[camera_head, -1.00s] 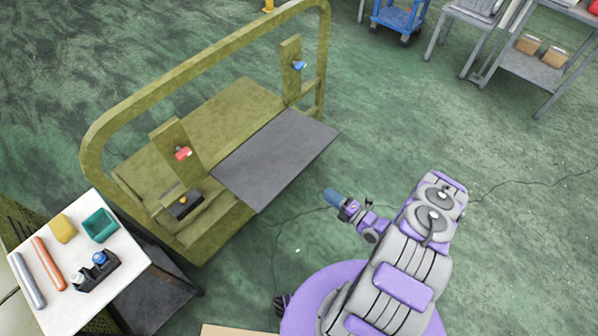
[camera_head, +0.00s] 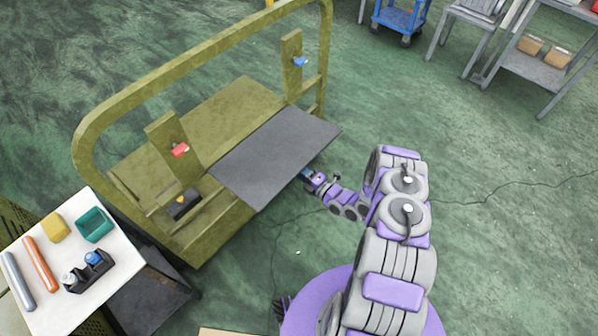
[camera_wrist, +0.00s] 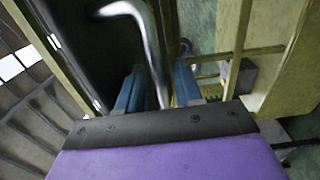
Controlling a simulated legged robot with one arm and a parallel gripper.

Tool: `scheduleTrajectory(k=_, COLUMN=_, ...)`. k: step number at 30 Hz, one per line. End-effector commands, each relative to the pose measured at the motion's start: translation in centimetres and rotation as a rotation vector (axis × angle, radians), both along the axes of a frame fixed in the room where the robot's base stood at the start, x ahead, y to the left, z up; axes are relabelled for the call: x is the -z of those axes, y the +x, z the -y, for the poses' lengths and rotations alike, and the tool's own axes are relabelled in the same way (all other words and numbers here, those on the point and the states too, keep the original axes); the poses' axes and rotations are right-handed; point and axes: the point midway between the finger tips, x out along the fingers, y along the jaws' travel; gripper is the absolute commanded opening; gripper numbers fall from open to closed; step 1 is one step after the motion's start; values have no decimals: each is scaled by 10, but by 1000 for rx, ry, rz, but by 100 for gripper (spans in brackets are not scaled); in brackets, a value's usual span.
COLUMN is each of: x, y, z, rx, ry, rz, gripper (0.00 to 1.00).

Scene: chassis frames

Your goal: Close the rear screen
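The rear screen appears as a flat dark grey panel (camera_head: 275,155), lying open and sticking out from the olive chassis frame (camera_head: 190,70). My gripper (camera_head: 304,172) is at the panel's right front edge, with its fingertips partly hidden under it. In the wrist view, my gripper's (camera_wrist: 158,88) two blue fingers are apart. A bent silver handle (camera_wrist: 152,45) runs down between them, beside a dark surface (camera_wrist: 95,45) that looks like the panel's underside. I cannot tell whether the fingers touch the handle.
A red latch (camera_head: 180,150) and a blue latch (camera_head: 300,62) sit on the two upright posts. A white table (camera_head: 50,300) with tools stands at the lower left. A blue cart (camera_head: 398,18) and a grey bench (camera_head: 540,70) stand at the back right. Open floor lies right of the frame.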

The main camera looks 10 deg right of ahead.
Motion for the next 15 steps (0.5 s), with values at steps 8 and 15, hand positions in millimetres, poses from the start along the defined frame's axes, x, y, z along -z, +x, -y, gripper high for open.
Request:
scheduleTrajectory(k=8, x=0, y=1, z=-1, rx=0, ry=0, rz=0, gripper=35)
scheduleTrajectory(k=15, x=0, y=1, z=-1, rx=0, ry=0, rz=0, gripper=12)
